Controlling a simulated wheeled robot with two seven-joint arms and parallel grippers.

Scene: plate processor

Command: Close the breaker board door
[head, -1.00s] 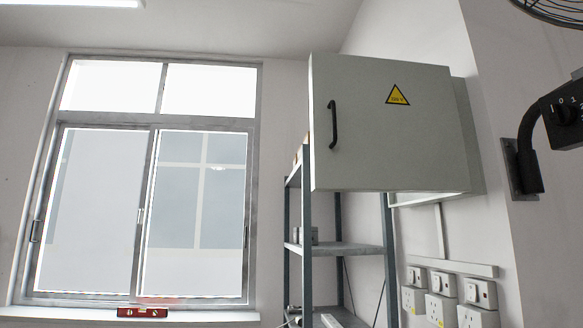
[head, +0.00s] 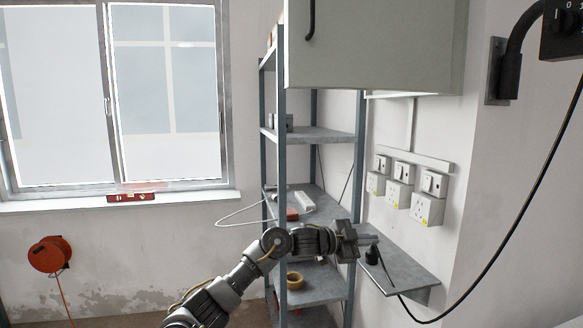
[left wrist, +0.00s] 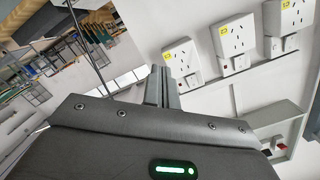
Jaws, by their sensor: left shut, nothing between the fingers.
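The breaker board door (head: 375,45) is a pale grey panel at the top of the head view, with its upper part cut off by the frame. Its black handle (head: 311,18) is near its left edge. The door stands out from the wall, with a lighter edge showing below and behind it. My left gripper (head: 372,239) is well below the door, beside the shelving, shut and empty. Its closed fingers (left wrist: 161,85) also show in the left wrist view, pointing toward the wall sockets' side. My right gripper is not in view.
A metal shelving rack (head: 282,170) stands below and left of the door. Wall sockets (head: 398,194) and a small grey wall shelf (head: 405,262) are at the right. A black cable (head: 520,195) hangs at the far right. A window (head: 165,100) is at the left.

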